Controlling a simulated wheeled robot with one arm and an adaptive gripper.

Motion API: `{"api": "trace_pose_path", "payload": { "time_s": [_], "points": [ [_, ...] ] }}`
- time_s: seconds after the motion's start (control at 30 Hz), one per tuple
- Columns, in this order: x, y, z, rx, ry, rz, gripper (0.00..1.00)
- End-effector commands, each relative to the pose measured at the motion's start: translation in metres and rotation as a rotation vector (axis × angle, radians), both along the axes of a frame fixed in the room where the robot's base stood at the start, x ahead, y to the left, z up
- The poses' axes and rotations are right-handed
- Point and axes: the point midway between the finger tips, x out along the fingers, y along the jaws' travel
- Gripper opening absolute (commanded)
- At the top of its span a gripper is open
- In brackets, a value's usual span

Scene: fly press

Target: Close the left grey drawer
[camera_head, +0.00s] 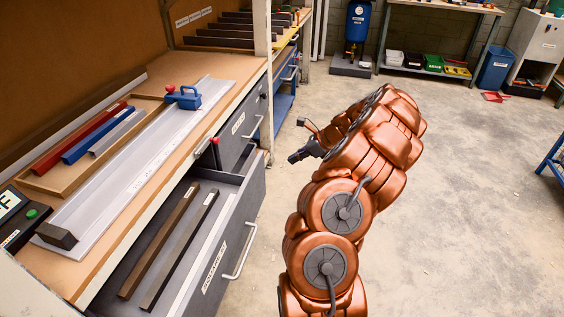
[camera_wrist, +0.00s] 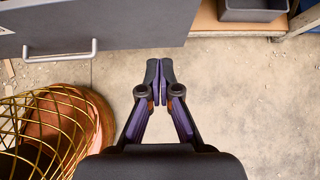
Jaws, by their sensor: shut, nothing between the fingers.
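The left grey drawer (camera_head: 232,240) stands pulled out from under the workbench, with a brown bar (camera_head: 160,240) and a dark bar (camera_head: 182,245) lying inside. Its pale handle (camera_head: 240,252) is on the front face. My gripper (camera_head: 293,158) is to the right of the drawer, in front of the bench, apart from it. In the wrist view my gripper (camera_wrist: 161,80) is shut and empty. A grey drawer front (camera_wrist: 100,20) with a handle (camera_wrist: 60,50) fills the upper left there, beyond and left of the fingertips; it appears to be the same drawer.
Another grey drawer (camera_head: 238,128) beside it looks closed. The benchtop (camera_head: 90,265) holds a long metal plate and coloured bars. In the wrist view a gold wire mesh (camera_wrist: 40,125) is at lower left and a grey bin (camera_wrist: 253,9) at upper right.

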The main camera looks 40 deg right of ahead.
Motion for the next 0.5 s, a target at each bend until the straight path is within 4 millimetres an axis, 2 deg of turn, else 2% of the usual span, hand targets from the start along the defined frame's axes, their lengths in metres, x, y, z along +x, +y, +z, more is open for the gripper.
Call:
{"api": "trace_pose_path", "payload": {
  "time_s": [0.5],
  "points": [
    [0.054, 0.035, -0.062, 0.000, 0.001, 0.008, 0.00]
  ]
}}
